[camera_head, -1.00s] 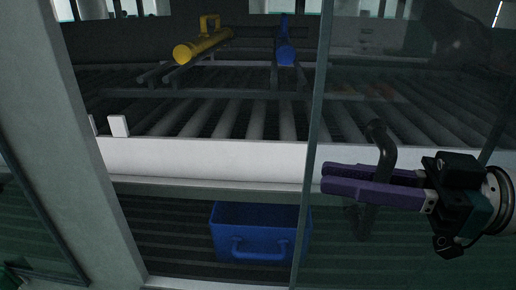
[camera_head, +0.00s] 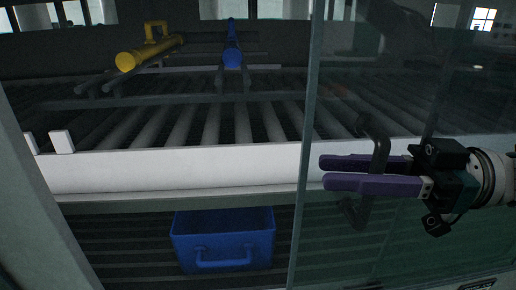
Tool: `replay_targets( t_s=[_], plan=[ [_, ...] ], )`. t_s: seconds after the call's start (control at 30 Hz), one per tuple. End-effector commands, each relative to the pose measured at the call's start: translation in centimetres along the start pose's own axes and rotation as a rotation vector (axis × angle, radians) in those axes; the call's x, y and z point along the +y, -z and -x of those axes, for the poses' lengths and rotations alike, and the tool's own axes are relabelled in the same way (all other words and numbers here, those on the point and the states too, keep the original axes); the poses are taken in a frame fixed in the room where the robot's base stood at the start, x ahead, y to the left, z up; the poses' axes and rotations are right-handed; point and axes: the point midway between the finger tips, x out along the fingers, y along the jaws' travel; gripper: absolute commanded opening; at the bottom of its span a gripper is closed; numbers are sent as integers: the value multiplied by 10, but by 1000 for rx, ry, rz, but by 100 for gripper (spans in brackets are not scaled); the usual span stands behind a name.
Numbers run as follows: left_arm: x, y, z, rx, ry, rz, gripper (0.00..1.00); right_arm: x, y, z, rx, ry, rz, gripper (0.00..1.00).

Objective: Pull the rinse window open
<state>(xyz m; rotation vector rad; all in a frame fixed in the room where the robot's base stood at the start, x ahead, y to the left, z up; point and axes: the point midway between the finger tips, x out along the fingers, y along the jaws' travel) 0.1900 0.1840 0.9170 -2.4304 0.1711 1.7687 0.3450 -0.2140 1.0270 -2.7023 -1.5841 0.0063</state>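The rinse window is a tinted glass pane (camera_head: 330,240) with a dark upright edge. It covers the right part of the opening, and the left part is uncovered. Its dark curved handle (camera_head: 381,148) stands out from the glass. My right gripper (camera_head: 322,172) comes in from the right with two purple fingers. The fingers lie one above the other around the handle's upright bar, their tips reaching left past it. The exact contact is partly hidden. My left gripper is not in view.
A pale post (camera_head: 30,210) bounds the opening at the left. Behind is a roller conveyor (camera_head: 190,125) with a white front rail (camera_head: 170,170). A yellow cylinder-like item (camera_head: 145,53) and a blue one (camera_head: 232,57) lie at the back. A blue bin (camera_head: 222,243) sits below.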

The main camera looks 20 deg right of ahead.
Motion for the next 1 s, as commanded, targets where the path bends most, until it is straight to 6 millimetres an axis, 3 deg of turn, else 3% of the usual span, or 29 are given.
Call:
replay_targets(
  t_s=[0.27, 0.7, 1.0],
  plan=[
    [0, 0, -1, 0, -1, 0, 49, 0, -2, 5, -4, -1, -1, 32],
    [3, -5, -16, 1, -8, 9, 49, 0, -3, 84, -5, -2, -1, 32],
    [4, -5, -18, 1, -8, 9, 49, 0, 0, 100, -1, 0, 0, 32]
  ],
)
